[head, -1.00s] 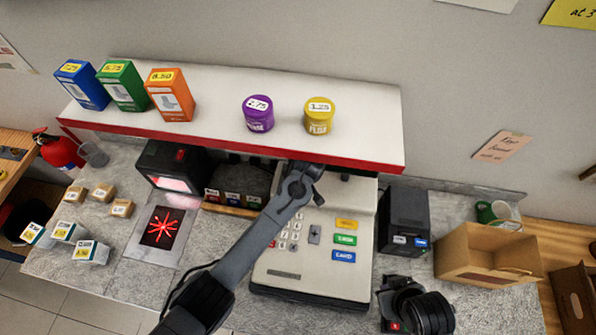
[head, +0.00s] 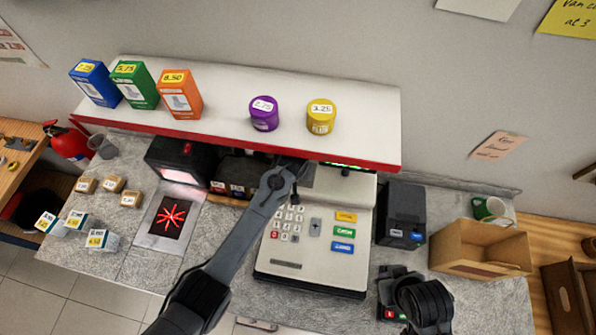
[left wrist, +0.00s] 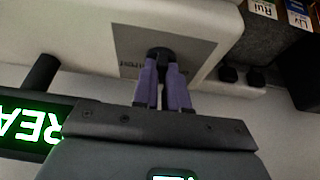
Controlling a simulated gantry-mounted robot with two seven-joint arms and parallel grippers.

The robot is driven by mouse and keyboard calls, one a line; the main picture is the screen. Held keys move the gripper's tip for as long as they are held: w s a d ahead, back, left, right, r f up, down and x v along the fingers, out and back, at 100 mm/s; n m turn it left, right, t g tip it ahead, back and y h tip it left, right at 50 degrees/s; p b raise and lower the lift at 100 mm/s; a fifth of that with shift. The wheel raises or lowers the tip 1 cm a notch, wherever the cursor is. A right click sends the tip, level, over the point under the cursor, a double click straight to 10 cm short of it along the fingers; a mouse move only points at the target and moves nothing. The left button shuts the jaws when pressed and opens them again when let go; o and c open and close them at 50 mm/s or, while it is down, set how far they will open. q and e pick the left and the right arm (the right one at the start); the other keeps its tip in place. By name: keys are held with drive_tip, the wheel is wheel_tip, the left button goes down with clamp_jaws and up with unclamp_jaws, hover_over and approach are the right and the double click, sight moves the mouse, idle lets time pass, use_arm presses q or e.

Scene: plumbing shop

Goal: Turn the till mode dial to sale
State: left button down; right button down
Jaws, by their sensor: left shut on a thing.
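The cream till (head: 310,262) stands on the counter below the shelf, with its keypad facing me. In the left wrist view, the till's cream face carries a grey label plate and a small black dial (left wrist: 160,53). The purple fingers of my left gripper (left wrist: 163,76) are shut on the dial from both sides. They cover most of it, so its pointer and setting are hidden. In the head view my left gripper (head: 298,178) is at the till's upper part, and its wrist hides the dial. A dark arm part of mine is at lower right; I cannot make out right fingers.
The red-edged shelf (head: 230,134) overhangs the till's back. A green-lit display (left wrist: 45,131) is close to my left gripper. A black box (head: 402,213) and a cardboard box (head: 482,250) stand right of the till; a scanner pad (head: 170,216) lies left.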

use_arm(q)
drive_tip(key=c, duration=1.2)
unclamp_jaws()
drive_tip(key=shift+o, duration=0.2)
drive_tip(key=shift+r, duration=0.1)
drive_tip(key=shift+s+a+r+b, duration=0.1)
drive_tip(key=shift+s+r+b, duration=0.25)
drive_tip(key=shift+b, duration=0.1)
drive_tip(key=s, duration=0.3)
drive_tip(key=s+a+b, duration=0.1)
drive_tip(key=s, duration=0.3)
drive_tip(key=s+a, duration=0.1)
drive_tip(key=s, duration=0.2)
drive_tip(key=shift+s, duration=0.3)
drive_tip(key=shift+s+a+b, duration=0.15)
drive_tip(key=shift+s+b, duration=0.15)
drive_tip(key=shift+s, duration=0.15)
